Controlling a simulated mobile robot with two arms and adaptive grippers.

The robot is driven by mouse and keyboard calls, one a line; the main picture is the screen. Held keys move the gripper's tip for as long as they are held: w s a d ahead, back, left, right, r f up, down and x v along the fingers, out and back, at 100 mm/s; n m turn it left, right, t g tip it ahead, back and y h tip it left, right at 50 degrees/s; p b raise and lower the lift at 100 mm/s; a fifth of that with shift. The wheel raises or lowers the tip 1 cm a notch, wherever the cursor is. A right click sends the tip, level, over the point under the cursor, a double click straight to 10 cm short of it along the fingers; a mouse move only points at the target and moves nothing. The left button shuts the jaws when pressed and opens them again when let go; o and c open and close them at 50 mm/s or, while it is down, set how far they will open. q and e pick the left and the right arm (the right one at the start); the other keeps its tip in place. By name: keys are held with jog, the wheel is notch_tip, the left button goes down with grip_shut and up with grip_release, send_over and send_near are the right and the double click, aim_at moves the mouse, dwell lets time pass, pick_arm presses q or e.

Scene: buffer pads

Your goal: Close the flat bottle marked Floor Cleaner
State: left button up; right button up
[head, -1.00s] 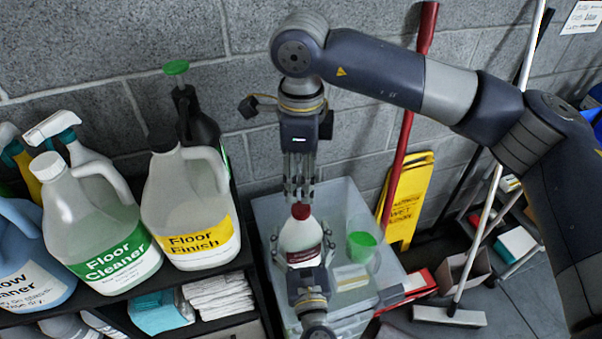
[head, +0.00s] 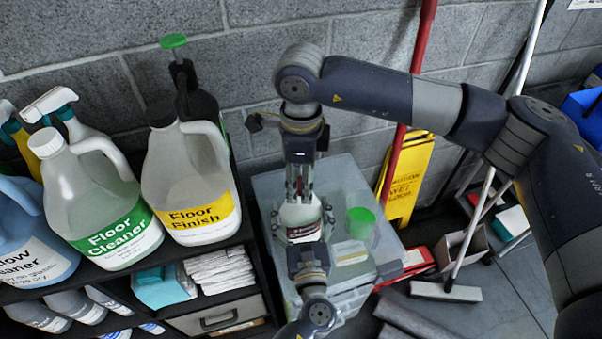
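A white flat bottle (head: 301,211) with a dark red label stands upright on the clear plastic bin (head: 268,205); its label is too small to read. My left gripper (head: 303,228) is at the front of the bottle, with its fingers shut against the bottle's two sides. My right gripper (head: 299,194) points straight down over the bottle top. Its fingers are around the red cap, which they mostly hide. I cannot tell whether these fingers press on the cap, nor how the cap sits on the neck.
A green cup (head: 361,222) and a small pale block (head: 350,252) are on the bin right of the bottle. Large jugs of Floor Cleaner (head: 108,215) and Floor Finish (head: 190,190) stand on the left shelf. A yellow sign (head: 408,180) and a broom (head: 446,291) are at right.

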jog(key=shift+c, duration=0.6)
grip_shut()
jog(key=shift+o, duration=1.2)
grip_release()
jog(key=shift+r, duration=0.1)
notch_tip(320, 180, up, 12)
